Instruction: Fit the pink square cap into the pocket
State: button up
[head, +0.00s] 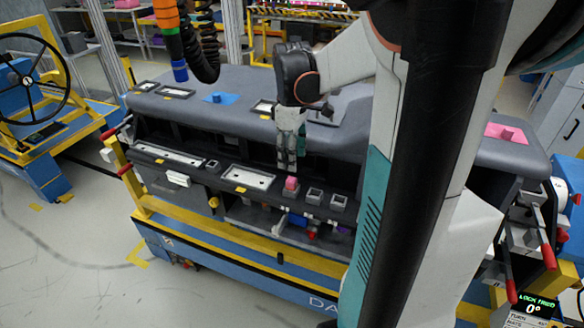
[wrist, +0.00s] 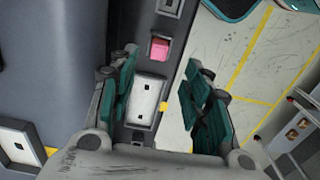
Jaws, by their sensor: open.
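The pink square cap (head: 291,184) stands at a pocket position in the front row of the dashboard. I cannot tell how deep it sits, and the pocket under it is hidden. It also shows in the wrist view (wrist: 159,48), beyond the fingertips and apart from them. My gripper (head: 287,165) points down just above and behind the cap. In the wrist view my gripper (wrist: 162,75) has its teal fingers spread wide with nothing between them, over a white panel.
Two grey square pockets (head: 314,196) lie right of the cap. A white recessed panel (head: 247,178) lies left of it. A pink plate with a raised block (head: 510,133) is at the far right, and a blue one (head: 219,98) at the upper left. A yellow rail (head: 250,254) runs along the front.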

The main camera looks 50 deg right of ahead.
jog(key=shift+r, duration=1.35)
